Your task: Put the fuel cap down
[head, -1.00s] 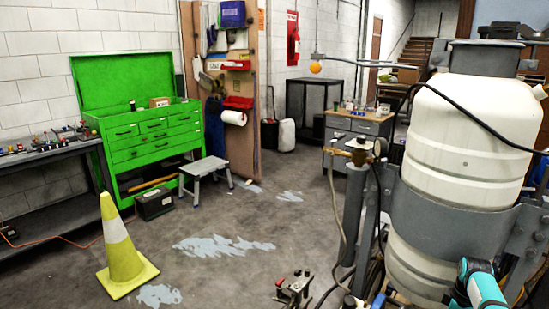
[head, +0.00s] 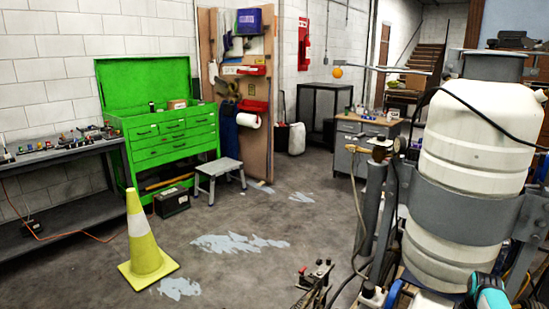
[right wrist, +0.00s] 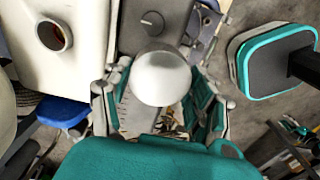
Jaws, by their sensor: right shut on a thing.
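The fuel cap, a smooth white round piece (right wrist: 160,78), is in the right wrist view between the fingers of my right gripper (right wrist: 160,98). The gripper is shut on it, with fingers on both sides. An open round filler neck (right wrist: 53,36) stands on a white tank (right wrist: 80,65) at the upper left, apart from the cap. In the head view a teal part of my arm shows at the bottom right, but the cap and gripper cannot be made out. My left gripper is not in view.
The striper's large white drum (head: 475,150) with grey bands fills the right. A yellow cone (head: 143,245), a grey step stool (head: 218,178) and a green tool cabinet (head: 170,140) stand at the left. A workbench (head: 60,157) lines the wall. The middle floor is open.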

